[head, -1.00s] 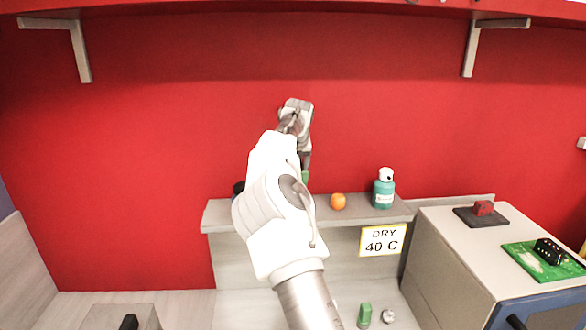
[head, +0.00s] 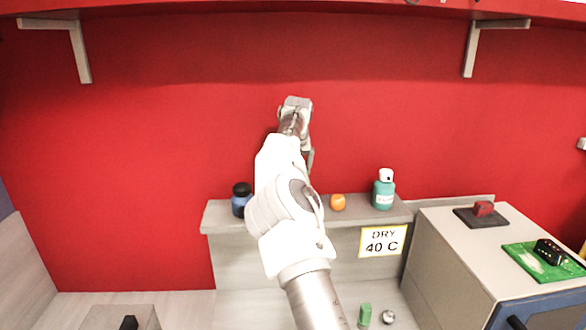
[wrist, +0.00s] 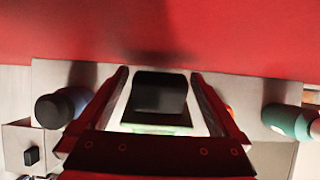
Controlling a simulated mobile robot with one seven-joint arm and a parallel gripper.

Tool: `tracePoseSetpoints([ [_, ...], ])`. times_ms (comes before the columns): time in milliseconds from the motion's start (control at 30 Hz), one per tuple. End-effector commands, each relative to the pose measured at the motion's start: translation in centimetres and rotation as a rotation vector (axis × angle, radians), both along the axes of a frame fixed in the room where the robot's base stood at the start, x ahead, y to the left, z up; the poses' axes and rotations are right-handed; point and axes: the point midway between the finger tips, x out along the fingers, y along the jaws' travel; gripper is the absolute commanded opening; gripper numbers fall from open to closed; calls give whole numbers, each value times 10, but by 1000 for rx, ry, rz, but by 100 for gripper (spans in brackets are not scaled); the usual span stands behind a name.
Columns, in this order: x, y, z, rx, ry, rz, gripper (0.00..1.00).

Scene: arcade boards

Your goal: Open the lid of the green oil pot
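My gripper (head: 308,160) reaches down over the grey shelf, with my arm hiding most of what is below it in the head view. In the wrist view my gripper (wrist: 160,82) is open, its two fingers on the left and right of a black lid-like piece (wrist: 160,92). A pale green edge (wrist: 155,129) shows just below that piece; this looks like the green oil pot, mostly hidden by the gripper. Pale strips show between the fingers and the black piece, so I see no grip on it. The lid appears closed, though this is hard to tell.
A blue bottle with black cap (head: 241,200) stands left on the shelf (head: 225,219). An orange ball (head: 338,202) and a teal bottle with white cap (head: 383,190) stand right. The red wall (head: 150,140) is close behind. A box (head: 450,240) stands at the right.

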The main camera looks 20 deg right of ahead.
Motion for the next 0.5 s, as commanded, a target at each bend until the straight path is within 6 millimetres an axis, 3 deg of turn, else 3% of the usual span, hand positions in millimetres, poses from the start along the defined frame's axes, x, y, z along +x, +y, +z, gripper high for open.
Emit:
tracePoseSetpoints([
  [267,-1,0,4,-2,-2,0,100],
  [500,-19,4,37,-2,-6,1,100],
])
